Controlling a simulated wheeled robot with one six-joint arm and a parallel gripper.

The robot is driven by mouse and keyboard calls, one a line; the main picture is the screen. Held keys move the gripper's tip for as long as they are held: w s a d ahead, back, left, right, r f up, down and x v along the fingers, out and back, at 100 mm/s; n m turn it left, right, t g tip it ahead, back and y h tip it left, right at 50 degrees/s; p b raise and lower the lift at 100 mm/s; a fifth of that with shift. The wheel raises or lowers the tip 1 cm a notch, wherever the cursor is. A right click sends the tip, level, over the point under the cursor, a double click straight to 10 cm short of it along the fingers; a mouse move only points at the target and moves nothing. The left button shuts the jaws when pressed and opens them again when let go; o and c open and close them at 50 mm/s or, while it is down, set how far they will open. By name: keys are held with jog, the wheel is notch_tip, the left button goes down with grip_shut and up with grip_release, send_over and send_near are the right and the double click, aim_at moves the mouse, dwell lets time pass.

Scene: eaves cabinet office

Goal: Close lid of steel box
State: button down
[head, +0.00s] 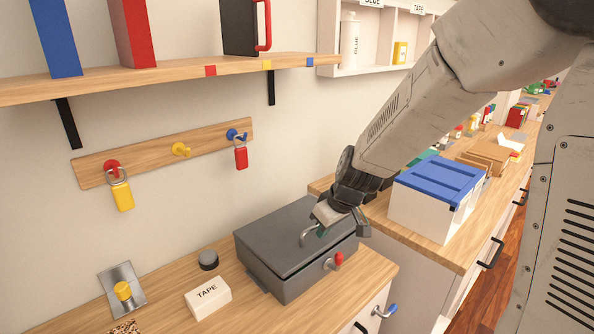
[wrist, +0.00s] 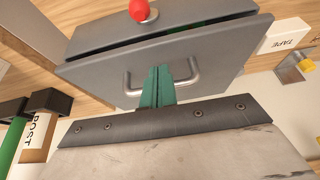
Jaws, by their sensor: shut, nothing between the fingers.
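The grey steel box (head: 300,277) stands on the wooden counter in the head view, with a red-tipped latch (head: 337,260) on its front. Its lid (head: 285,240) is nearly down. In the wrist view a dark gap with something green inside shows between the lid (wrist: 100,75) and the box body, so the lid looks ajar. A metal handle (wrist: 192,75) is on the lid. My gripper (wrist: 158,72) is shut and empty, its green fingertips at the lid between the handle's ends. Whether they touch the lid I cannot tell. It also shows in the head view (head: 318,231).
A shelf (head: 180,76) and hook rail (head: 165,153) are on the wall behind.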

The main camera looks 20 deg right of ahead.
jog(key=shift+r, duration=0.15)
jog(key=shift+r, duration=0.35)
notch_tip(320, 180, up, 3)
jog(key=shift+s+d+r, duration=0.1)
jog(key=shift+s, duration=0.05)
jog(key=s+d+r, duration=0.7)
jog(key=s+r, duration=0.5)
jog(key=s, duration=0.2)
jog(key=w+a+g+h, duration=0.1)
jog(key=w+a, duration=0.2)
jog(key=w, duration=0.5)
jog(key=w+a+g, duration=0.2)
jog(key=w+a, duration=0.2)
jog(key=w, duration=0.3)
jog(key=f, duration=0.4)
jog(key=w+f, duration=0.1)
jog(key=f, duration=0.4)
jog(key=w+a+f, duration=0.1)
jog(key=f, duration=0.4)
